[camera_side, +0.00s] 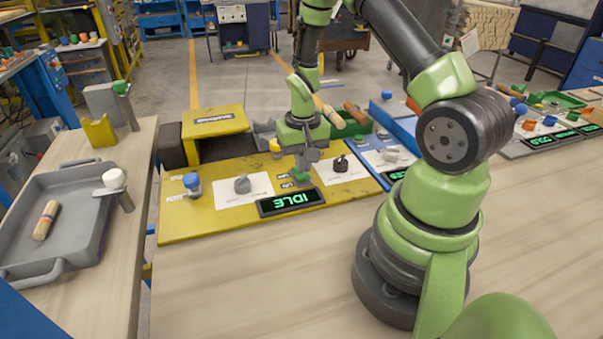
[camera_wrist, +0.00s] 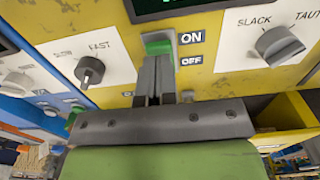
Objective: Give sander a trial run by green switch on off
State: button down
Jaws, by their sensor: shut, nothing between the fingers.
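The green switch (camera_wrist: 158,47) shows in the wrist view at the tips of my gripper (camera_wrist: 157,62). Its ON label is beside its upper end, nearest the display, and OFF is below. My gripper is shut and empty, its fingers covering the lower part of the switch; I cannot tell whether they touch it. In the side view my gripper (camera_side: 303,174) points down at the yellow sander panel (camera_side: 215,220), hiding most of the switch.
A grey SLACK–TAUT knob (camera_wrist: 278,44) is right of the switch in the wrist view, and a black FAST knob (camera_wrist: 90,70) is left. In the side view a blue knob (camera_side: 192,182) is at the panel's left. A grey tray (camera_side: 75,185) holds a wooden piece (camera_side: 46,220).

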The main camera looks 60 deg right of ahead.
jog(key=shift+f, duration=0.75)
dwell(0.3)
jog(key=shift+r, duration=3.5)
jog(key=shift+r, duration=0.1)
jog(key=a+r+n+t, duration=0.1)
jog(key=a+r, duration=0.1)
jog(key=r, duration=0.3)
jog(key=a+r+t, duration=0.1)
jog(key=a+r, duration=0.2)
jog(key=r, duration=0.1)
jog(key=s+a+r+n+t+y, duration=0.2)
jog(key=s+a+r+n+t, duration=0.2)
jog(key=s+a+r, duration=0.7)
jog(key=shift+r+t, duration=0.6)
